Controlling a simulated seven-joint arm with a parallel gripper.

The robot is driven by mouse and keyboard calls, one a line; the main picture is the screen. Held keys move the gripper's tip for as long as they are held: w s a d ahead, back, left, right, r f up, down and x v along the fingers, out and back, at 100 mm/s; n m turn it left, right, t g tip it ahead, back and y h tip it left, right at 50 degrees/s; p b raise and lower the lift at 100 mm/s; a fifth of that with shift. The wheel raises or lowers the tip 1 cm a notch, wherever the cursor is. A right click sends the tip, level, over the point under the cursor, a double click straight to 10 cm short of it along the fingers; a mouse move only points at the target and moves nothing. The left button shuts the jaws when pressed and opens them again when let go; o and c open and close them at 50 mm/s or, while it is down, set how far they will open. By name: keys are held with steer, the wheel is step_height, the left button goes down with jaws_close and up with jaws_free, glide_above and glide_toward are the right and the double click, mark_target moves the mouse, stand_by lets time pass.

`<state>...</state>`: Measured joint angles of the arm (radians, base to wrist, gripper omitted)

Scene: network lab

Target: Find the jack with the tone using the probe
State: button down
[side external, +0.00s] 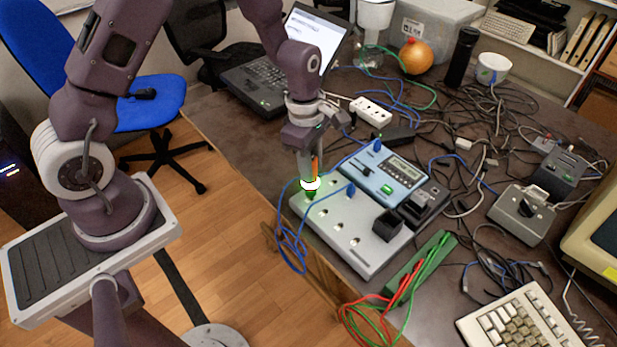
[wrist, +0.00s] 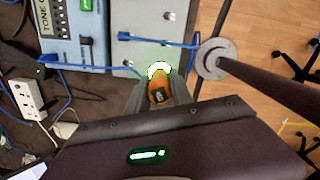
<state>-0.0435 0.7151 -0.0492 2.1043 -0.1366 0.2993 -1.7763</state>
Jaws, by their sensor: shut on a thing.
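My gripper (side external: 312,168) is shut on an orange probe (side external: 316,169) and holds it upright, tip down, over the far-left corner of a pale jack panel (side external: 372,262). A ring low on the probe glows white with a green tint. The tip is at or just above the panel; I cannot tell whether it touches a jack. Several small jacks show on the panel, one near its middle (side external: 338,227). In the wrist view the orange probe (wrist: 158,94) sits between my fingers, its lit end over the panel (wrist: 140,22). A blue tone unit (side external: 383,178) stands behind the panel.
A blue cable (side external: 291,242) loops over the panel's left edge, and a blue plug (side external: 351,189) stands on the panel. A black block (side external: 387,225) sits at its right. Red and green leads (side external: 375,312) lie in front. Tangled cables cover the table's right side.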

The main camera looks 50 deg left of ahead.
stand_by(0.6)
steer(key=shift+r, duration=1.8)
steer(key=d+f, duration=0.3)
steer(key=d, duration=0.2)
steer(key=shift+f, duration=0.3)
steer(key=shift+r, duration=0.1)
